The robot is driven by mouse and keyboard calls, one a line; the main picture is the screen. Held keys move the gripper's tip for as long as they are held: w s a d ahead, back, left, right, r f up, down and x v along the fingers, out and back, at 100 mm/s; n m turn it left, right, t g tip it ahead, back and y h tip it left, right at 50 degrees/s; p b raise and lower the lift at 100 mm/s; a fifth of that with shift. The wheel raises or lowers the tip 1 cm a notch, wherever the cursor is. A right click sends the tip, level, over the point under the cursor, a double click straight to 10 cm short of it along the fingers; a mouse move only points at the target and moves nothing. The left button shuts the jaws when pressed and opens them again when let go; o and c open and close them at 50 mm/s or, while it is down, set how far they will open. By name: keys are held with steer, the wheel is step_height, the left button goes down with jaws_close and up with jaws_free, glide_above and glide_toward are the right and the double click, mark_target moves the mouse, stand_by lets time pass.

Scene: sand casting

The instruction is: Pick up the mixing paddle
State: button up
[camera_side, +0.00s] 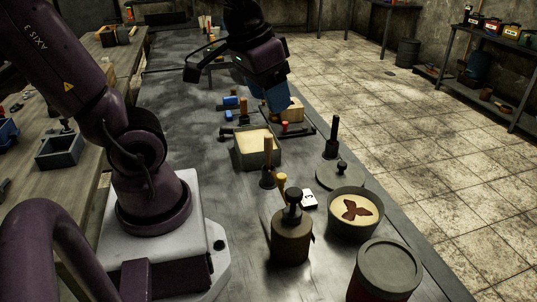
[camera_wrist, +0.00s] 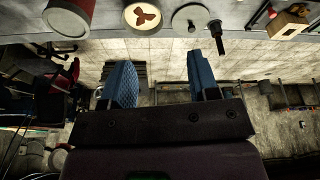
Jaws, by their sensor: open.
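I cannot tell for sure which tool is the mixing paddle. A wooden-handled tool with a dark foot (camera_side: 268,160) stands upright beside a sand-filled box. Another wooden handle (camera_side: 282,183) rises next to a lidded brown pot. A black-handled tool (camera_side: 332,137) stands near a round grey lid; it also shows in the wrist view (camera_wrist: 217,37). My gripper (camera_side: 272,102) hangs above the far part of the bench, near a wooden block, holding nothing. In the wrist view my gripper's blue fingers (camera_wrist: 162,82) are wide apart with nothing between them.
The sand-filled box (camera_side: 256,148), lidded brown pot (camera_side: 291,242), bowl with a reddish figure in it (camera_side: 354,214), grey-lidded container (camera_side: 386,271) and round lid (camera_side: 340,177) crowd the near bench. The wooden block (camera_side: 292,111) and blue pieces (camera_side: 231,101) lie farther back.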

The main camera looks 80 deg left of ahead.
steer(key=w+a+f+n+g, duration=0.3)
steer(key=a+f+n, duration=0.4)
steer(key=a+n, duration=0.4)
steer(key=n, duration=0.6)
glide_toward(268, 135)
steer(key=shift+w+a+f+g+h, duration=0.15)
steer(key=shift+a+f+g+h, duration=0.15)
steer(key=shift+a, duration=0.1)
step_height(268, 135, down, 12)
steer(key=shift+w+d+f, duration=0.1)
steer(key=shift+w, duration=0.05)
steer(key=shift+c, duration=0.2)
steer(key=c, duration=1)
